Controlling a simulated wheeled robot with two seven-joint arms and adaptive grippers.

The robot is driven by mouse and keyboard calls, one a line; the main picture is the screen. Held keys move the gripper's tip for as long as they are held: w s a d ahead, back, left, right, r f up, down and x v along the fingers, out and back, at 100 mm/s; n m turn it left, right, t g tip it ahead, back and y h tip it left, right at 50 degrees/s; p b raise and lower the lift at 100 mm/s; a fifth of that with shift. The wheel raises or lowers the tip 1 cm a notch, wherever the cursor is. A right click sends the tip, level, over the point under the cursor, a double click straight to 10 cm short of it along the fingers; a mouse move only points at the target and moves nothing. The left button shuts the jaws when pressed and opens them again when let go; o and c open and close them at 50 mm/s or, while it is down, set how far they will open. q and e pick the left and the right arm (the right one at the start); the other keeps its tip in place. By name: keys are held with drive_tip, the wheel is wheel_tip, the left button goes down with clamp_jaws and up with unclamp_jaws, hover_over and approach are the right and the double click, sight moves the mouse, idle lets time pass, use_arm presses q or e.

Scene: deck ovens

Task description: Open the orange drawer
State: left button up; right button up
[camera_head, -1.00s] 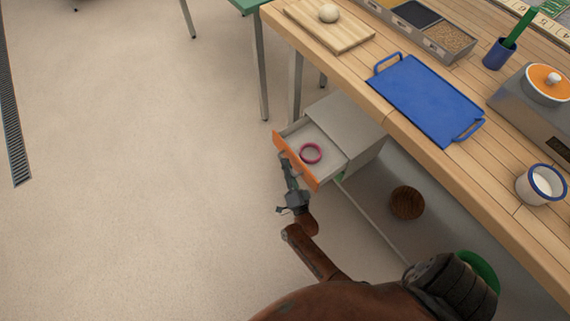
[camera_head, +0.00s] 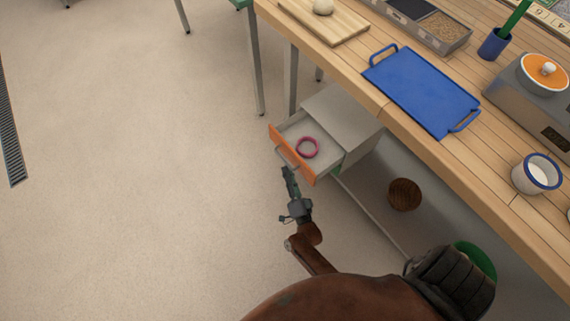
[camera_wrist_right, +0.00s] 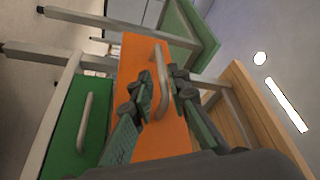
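The orange drawer (camera_head: 281,144) stands pulled out of a grey cabinet (camera_head: 348,112) under the wooden bench. Its inside shows, with a pink ring (camera_head: 307,147) lying in it. My right gripper (camera_head: 289,174) is just in front of the orange front. In the right wrist view the orange front (camera_wrist_right: 128,62) carries a grey bar handle (camera_wrist_right: 163,80). My right gripper's fingers (camera_wrist_right: 161,90) are spread apart, one on each side of the handle in the picture, with gaps to it. My left gripper is not in view.
A green drawer front (camera_wrist_right: 72,135) with a bar handle sits beside the orange one in the wrist view. A brown round object (camera_head: 404,194) lies under the bench. The bench (camera_head: 395,125) overhangs the cabinet.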

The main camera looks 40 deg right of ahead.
drive_tip(key=shift+v, duration=1.15)
drive_tip(key=shift+f, duration=0.1)
drive_tip(key=shift+s, duration=0.1)
